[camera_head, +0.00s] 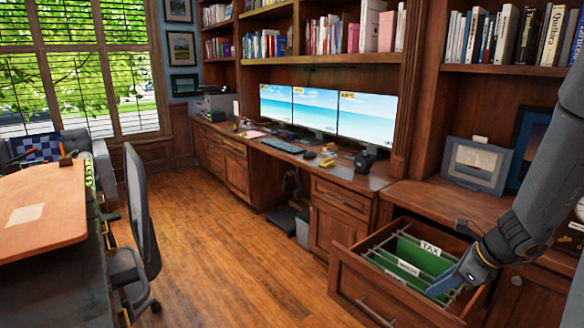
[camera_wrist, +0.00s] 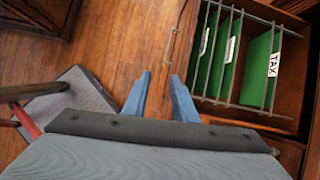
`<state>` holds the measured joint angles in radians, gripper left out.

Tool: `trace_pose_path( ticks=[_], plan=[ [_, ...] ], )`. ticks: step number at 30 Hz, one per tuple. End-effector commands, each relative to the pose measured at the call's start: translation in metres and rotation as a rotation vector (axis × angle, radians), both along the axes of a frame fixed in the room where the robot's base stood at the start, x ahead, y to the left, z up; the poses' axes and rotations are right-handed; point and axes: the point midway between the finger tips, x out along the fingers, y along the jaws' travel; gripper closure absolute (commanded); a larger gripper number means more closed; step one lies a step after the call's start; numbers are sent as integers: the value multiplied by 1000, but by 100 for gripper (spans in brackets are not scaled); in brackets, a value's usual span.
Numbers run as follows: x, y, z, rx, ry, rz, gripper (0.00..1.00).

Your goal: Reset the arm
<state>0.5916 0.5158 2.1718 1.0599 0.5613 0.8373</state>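My arm comes in from the right in the head view. My gripper (camera_head: 440,288) shows there over the near right part of an open drawer (camera_head: 352,280). The drawer holds green hanging folders (camera_head: 418,258) with white labels, one reading "TAX". The folders also show in the wrist view (camera_wrist: 228,62), to the right of the fingers. I cannot tell the height of the fingers over the drawer.
The drawer stands pulled out from the wood cabinet (camera_head: 330,233). Monitors (camera_head: 315,108) stand on the long desk. A picture frame (camera_head: 476,165) is on the counter near my arm. An office chair (camera_head: 140,215) and table (camera_head: 45,205) are at the left. The floor (camera_head: 225,260) between is clear.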

Motion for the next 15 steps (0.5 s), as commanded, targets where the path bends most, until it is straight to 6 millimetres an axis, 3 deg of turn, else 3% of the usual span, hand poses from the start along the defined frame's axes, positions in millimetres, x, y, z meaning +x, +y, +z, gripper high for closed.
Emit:
trace_pose_path(
  ticks=[8,15],
  plan=[
    [-16,52,10,-103,-20,331,75],
    [-49,106,23,-241,-57,796,75]
  ],
)
